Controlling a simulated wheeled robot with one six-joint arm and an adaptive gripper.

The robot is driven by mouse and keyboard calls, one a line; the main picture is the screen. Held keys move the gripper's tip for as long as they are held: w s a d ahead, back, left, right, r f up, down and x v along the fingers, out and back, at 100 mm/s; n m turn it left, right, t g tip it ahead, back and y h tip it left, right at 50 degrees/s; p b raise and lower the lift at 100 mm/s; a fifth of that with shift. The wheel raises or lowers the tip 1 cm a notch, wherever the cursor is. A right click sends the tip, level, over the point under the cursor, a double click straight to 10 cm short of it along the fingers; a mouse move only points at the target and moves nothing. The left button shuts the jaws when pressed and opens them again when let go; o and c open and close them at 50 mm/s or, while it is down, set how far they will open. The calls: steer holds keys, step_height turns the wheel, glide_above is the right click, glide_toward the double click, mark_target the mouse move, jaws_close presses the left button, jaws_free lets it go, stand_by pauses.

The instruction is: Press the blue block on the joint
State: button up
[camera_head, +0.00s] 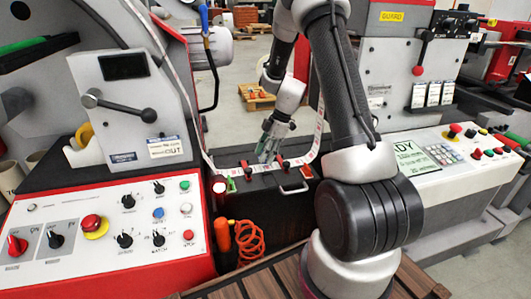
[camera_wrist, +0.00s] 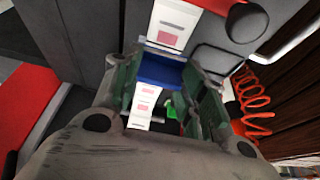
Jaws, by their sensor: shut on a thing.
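My gripper (camera_head: 267,152) is low over the splice table (camera_head: 262,183) in the head view, fingers pointing down at the label strip (camera_head: 226,170). In the wrist view my gripper (camera_wrist: 162,85) is shut on the blue block (camera_wrist: 160,69), which sits between its green-padded fingers. The white label strip (camera_wrist: 173,27) with pink labels shows above and below the block in that picture. The block covers part of the strip, and the joint cannot be made out. I cannot tell whether the block touches the strip. In the head view the block is not clearly visible.
Red-knobbed clamps (camera_head: 280,164) stand along the splice table, with a metal handle (camera_head: 295,188) at its front. An orange coiled hose (camera_head: 249,242) hangs below. A control panel (camera_head: 105,235) is at left, and a keypad console (camera_head: 460,155) at right.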

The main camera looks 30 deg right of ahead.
steer(key=shift+f, duration=0.1)
steer(key=shift+f, duration=0.8)
steer(key=shift+f, duration=0.6)
stand_by(1.5)
steer(key=shift+r, duration=0.1)
steer(key=shift+r, duration=2.4)
steer(key=shift+r, duration=1.5)
